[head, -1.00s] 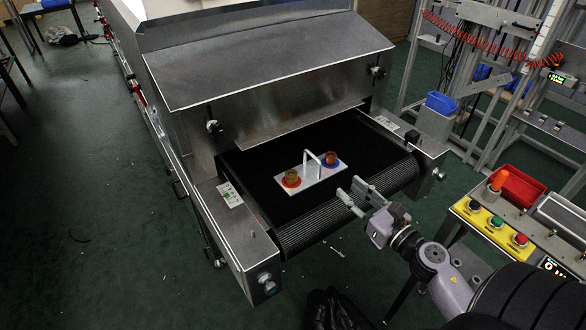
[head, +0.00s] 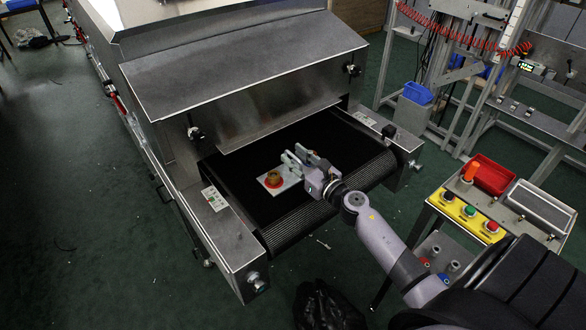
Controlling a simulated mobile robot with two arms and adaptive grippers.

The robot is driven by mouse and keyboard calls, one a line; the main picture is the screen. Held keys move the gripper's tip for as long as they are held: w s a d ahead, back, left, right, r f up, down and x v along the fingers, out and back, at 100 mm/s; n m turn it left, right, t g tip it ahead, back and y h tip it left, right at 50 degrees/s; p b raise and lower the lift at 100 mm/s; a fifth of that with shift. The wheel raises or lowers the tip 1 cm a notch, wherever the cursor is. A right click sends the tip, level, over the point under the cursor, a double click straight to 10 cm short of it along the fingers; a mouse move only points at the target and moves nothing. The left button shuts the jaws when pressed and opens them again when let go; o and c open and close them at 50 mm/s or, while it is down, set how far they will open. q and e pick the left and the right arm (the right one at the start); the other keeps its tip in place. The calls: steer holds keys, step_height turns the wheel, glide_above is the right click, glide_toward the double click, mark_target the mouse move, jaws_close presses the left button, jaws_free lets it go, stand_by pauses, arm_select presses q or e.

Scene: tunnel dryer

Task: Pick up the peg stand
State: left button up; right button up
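The peg stand (head: 265,181) is a pale flat plate lying on the black belt at the dryer's mouth. A brown piece on a red disc (head: 274,179) shows at its left end. My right gripper (head: 292,153) is over the right part of the stand, with its two fingers apart. The gripper hides the stand's upright handle and its blue-disc end. I cannot tell whether the handle is between the fingers. My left gripper is not in view.
The dryer's metal hood (head: 245,75) overhangs the belt (head: 235,165) behind the stand. Side rails flank the belt. At right stands a table with a yellow button panel (head: 467,213) and a red bin (head: 490,175). A blue bin (head: 417,93) is farther back.

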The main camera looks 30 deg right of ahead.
steer(key=shift+w+a, duration=0.1)
steer(key=shift+w, duration=0.55)
steer(key=shift+c, duration=0.5)
jaws_close()
steer(key=shift+r, duration=0.15)
